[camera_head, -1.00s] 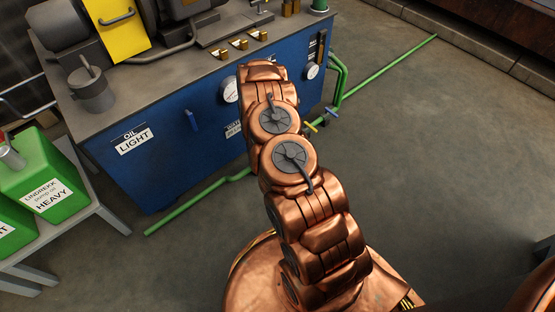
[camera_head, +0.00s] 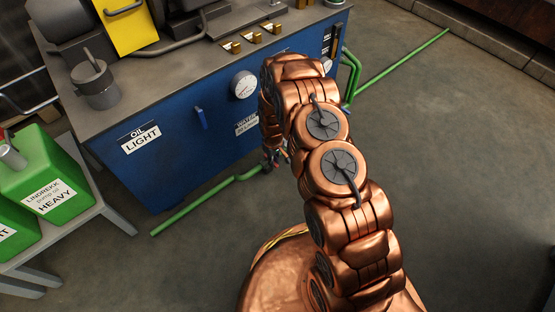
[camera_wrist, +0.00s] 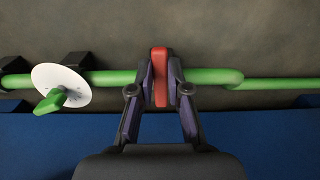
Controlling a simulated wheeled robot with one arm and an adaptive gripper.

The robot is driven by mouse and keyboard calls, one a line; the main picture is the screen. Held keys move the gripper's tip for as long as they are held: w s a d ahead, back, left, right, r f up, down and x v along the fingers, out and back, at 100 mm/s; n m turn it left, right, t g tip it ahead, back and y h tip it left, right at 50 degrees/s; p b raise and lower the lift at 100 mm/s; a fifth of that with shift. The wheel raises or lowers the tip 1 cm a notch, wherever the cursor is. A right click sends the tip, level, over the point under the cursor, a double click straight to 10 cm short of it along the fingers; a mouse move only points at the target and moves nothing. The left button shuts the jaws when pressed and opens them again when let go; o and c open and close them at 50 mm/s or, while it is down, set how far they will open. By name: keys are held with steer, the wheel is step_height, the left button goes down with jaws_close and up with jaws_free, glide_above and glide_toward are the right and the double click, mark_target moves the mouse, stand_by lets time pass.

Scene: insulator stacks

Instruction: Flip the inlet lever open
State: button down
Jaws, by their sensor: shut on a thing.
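A red lever (camera_wrist: 160,77) stands across the green pipe (camera_wrist: 110,77) in the middle of the wrist view. My gripper (camera_wrist: 160,85) is shut on it, with one dark finger on each side. In the head view my gripper (camera_head: 274,157) is small and partly hidden by my copper arm, low in front of the blue cabinet near the floor pipe. The red lever cannot be made out clearly there.
A green handle (camera_wrist: 50,101) on a white disc (camera_wrist: 68,84) sits on the pipe to the left. The blue cabinet (camera_head: 175,170) is close behind the pipe. A stand with green oil cans (camera_head: 42,170) is at left. Open floor lies right.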

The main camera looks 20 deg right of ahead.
steer(key=shift+w, duration=0.2)
steer(key=c, duration=1.1)
jaws_free()
steer(key=shift+s, duration=0.15)
steer(key=shift+r, duration=0.1)
steer(key=shift+r, duration=5.9)
